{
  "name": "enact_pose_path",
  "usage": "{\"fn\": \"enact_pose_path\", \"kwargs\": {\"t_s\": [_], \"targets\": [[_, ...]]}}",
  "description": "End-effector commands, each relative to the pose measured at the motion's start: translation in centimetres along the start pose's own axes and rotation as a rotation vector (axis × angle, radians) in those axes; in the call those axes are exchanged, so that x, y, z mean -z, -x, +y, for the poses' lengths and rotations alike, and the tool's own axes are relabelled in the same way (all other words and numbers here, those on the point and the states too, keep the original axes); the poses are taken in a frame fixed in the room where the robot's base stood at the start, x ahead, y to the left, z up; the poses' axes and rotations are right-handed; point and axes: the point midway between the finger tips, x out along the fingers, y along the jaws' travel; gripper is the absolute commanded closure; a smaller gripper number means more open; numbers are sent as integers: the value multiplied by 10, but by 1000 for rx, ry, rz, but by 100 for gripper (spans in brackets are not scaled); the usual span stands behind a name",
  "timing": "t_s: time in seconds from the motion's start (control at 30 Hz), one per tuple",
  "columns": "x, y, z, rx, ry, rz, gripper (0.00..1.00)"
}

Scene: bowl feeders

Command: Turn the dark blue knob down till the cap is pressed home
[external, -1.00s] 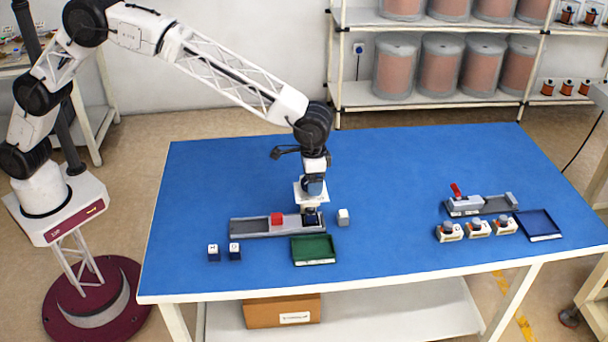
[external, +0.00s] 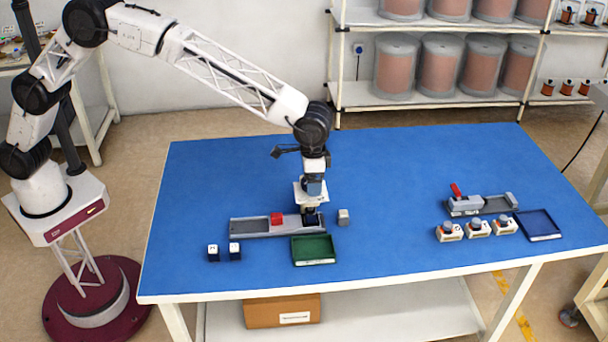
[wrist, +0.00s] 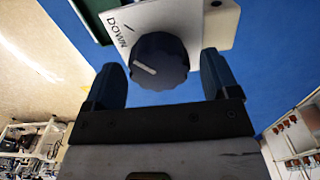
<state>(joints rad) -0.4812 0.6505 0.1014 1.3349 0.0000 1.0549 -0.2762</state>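The dark blue knob (wrist: 158,62) shows in the wrist view, with a white pointer line aimed left. It is mounted on a white plate (wrist: 195,18) marked DOWN, with a dark tick beside the word. My gripper (wrist: 163,78) is open, one finger on each side of the knob, with a clear gap on the right and a narrow one on the left. In the external view my gripper (external: 311,213) points down at the right end of a grey fixture (external: 250,228) and hides the knob. I cannot make out the cap.
A green tray (external: 314,251) lies just in front of the fixture. A small grey cube (external: 343,217) stands to its right, and two dark-and-white cubes (external: 235,251) stand front left. A second fixture (external: 485,205), small units and a blue tray (external: 538,225) are far right. The middle is clear.

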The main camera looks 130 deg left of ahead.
Motion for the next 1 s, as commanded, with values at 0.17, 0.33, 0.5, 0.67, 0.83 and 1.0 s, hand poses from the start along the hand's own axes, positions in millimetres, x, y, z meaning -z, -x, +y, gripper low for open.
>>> {"fn": "enact_pose_path", "kwargs": {"t_s": [0.17,0.33,0.5,0.67,0.83,1.0], "targets": [[0,0,0,0,0,0,16],[0,1,0,0,0,0,16],[0,10,0,-1,0,2,16],[0,27,0,0,0,2,16],[0,48,0,0,0,1,16],[0,68,0,0,0,1,16]]}}
